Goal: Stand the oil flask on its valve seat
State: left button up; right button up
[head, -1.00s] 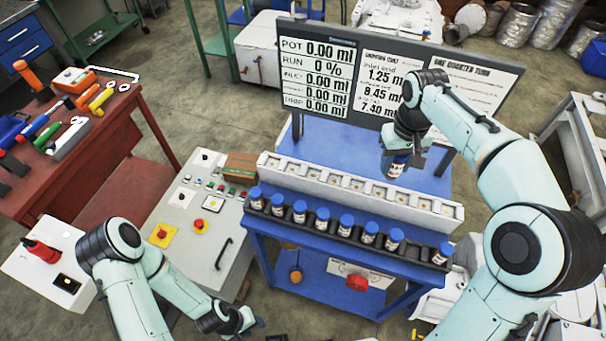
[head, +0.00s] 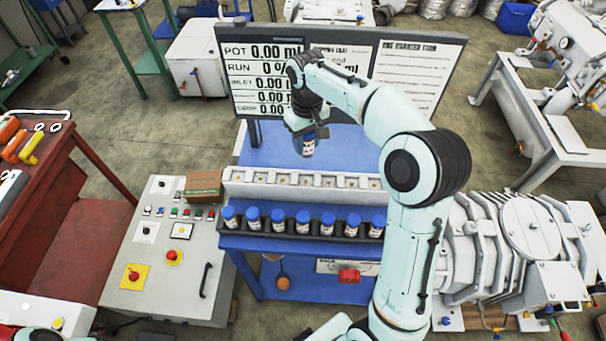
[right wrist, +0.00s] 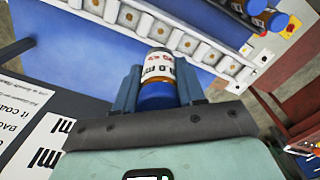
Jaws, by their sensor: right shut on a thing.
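My right gripper (head: 307,127) is shut on an oil flask (head: 308,144), which it holds above the blue table (head: 350,150), behind the white socket strip. In the right wrist view the flask (right wrist: 158,68) has a blue cap between the fingers, a white label and an amber body pointing away from the gripper (right wrist: 157,92). The white strip (head: 290,192) has several square sockets in a row. I cannot tell which spot is the valve seat. My left gripper is out of view.
A dark rack (head: 330,236) of several blue-capped flasks stands along the table's front edge. A display board (head: 420,75) rises behind the table. A grey control box (head: 150,245) stands left, a large pale machine (head: 525,240) right. The table behind the strip looks clear.

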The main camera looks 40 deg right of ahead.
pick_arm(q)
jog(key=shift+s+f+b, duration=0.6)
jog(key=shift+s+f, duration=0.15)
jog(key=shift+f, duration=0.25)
pick_arm(e)
notch_tip(320, 180, down, 13)
jog(key=shift+w+f, duration=0.1)
jog(key=o, duration=0.6)
jog(key=shift+f, duration=0.2)
jog(key=o, duration=0.5)
notch_tip(320, 180, up, 12)
jog(key=shift+r+p, duration=0.25)
jog(key=shift+p, duration=0.45)
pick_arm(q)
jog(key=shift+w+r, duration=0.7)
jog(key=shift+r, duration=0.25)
